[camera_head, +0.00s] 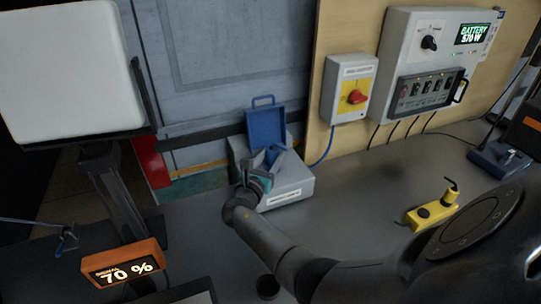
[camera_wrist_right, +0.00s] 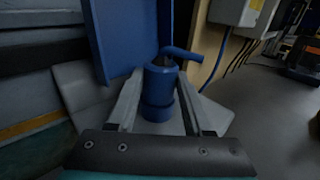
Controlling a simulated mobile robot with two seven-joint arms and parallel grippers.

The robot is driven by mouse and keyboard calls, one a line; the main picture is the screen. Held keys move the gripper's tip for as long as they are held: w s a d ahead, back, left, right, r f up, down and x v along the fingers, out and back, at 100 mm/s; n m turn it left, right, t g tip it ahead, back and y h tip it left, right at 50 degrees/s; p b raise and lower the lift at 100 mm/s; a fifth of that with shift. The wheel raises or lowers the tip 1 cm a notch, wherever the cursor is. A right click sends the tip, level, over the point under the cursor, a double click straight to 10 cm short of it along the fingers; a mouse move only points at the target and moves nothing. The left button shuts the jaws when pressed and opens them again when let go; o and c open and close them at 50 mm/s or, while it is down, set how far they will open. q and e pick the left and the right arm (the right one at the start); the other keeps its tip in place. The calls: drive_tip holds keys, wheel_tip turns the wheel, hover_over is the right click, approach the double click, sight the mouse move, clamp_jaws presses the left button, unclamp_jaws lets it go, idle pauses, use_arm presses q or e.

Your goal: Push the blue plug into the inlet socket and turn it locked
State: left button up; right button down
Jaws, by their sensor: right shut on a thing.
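The inlet is a grey box (camera_head: 291,186) on the counter, with its blue flap (camera_head: 266,129) standing open; the flap also shows in the right wrist view (camera_wrist_right: 127,40). The blue plug (camera_wrist_right: 158,84) stands upright in the right wrist view, its round body between the two fingers and a bent blue piece pointing right. My right gripper (camera_wrist_right: 158,92) is shut on the plug, over the box and in front of the flap. The gripper and arm partly cover this spot in the head view. The socket mouth is hidden, so how deep the plug sits cannot be told. My left gripper is not in view.
A grey switch box (camera_head: 349,88) with a red knob and a battery panel (camera_head: 432,62) hang on the wood wall. A yellow device (camera_head: 433,211) lies on the counter at right. An orange display (camera_head: 124,263) reads 70 %. The counter between is mostly clear.

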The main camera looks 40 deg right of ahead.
drive_tip(key=shift+s+d+r+n+t+y+p, duration=0.1)
drive_tip(key=shift+s+n+t+y+p, duration=0.05)
drive_tip(key=shift+n+t+y+p, duration=0.8)
drive_tip(key=shift+n+t, duration=0.25)
drive_tip(key=shift+t, duration=0.3)
drive_tip(key=shift+c, duration=1.1)
unclamp_jaws()
drive_tip(key=p+v, duration=0.2)
drive_tip(key=v, duration=1.3)
drive_tip(key=shift+s+r, duration=0.1)
drive_tip(key=shift+s, duration=0.05)
